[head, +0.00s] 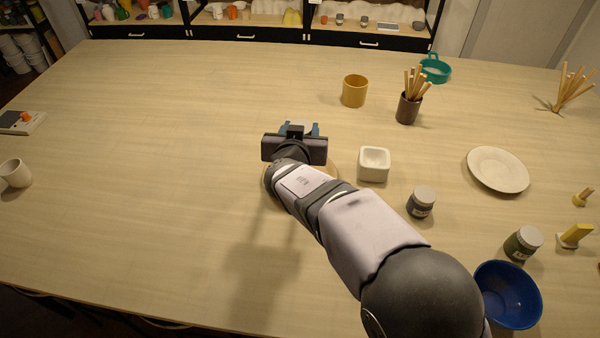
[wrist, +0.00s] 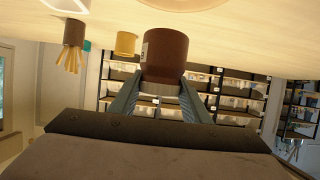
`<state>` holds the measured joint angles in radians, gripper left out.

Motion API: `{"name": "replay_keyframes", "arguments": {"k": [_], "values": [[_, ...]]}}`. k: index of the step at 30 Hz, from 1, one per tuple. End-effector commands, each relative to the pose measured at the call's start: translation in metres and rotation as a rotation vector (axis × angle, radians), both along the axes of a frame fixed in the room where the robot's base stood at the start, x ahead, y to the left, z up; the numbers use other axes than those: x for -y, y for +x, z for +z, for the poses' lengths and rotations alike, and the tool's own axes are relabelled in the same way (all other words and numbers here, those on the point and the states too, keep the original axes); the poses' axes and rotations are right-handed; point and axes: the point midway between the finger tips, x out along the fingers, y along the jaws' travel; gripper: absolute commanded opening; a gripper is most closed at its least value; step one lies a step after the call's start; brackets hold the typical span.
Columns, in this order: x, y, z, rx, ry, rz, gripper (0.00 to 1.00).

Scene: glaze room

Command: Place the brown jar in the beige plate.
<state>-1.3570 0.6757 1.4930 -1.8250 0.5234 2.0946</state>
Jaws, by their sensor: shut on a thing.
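My gripper (head: 299,128) is shut on the brown jar (wrist: 165,58), whose grey lid end lies between the fingers in the wrist view. The jar has a pale label at its side. In the head view the wrist and gripper hide most of the jar. A pale beige plate (head: 498,170) lies empty on the table at the right, well apart from my gripper. A round tan thing (head: 268,181) lies under my arm, mostly hidden; I cannot tell whether it is a plate. I cannot tell the jar's exact height above the table.
A white square bowl (head: 374,164) stands right of my gripper, with a lidded jar (head: 421,202) nearby. A mustard cup (head: 354,91) and a dark holder of sticks (head: 408,108) stand behind. A blue bowl (head: 508,295) sits front right. The left-middle table is clear.

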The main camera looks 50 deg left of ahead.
Motion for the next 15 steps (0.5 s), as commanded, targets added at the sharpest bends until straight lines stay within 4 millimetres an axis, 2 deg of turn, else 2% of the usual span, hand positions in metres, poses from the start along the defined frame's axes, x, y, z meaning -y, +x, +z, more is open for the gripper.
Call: {"name": "replay_keyframes", "arguments": {"k": [8,15], "values": [[-0.001,-0.002,-0.005,0.001,0.000,-0.017,0.13],[-0.001,-0.001,-0.037,0.001,-0.003,-0.017,0.13]]}}
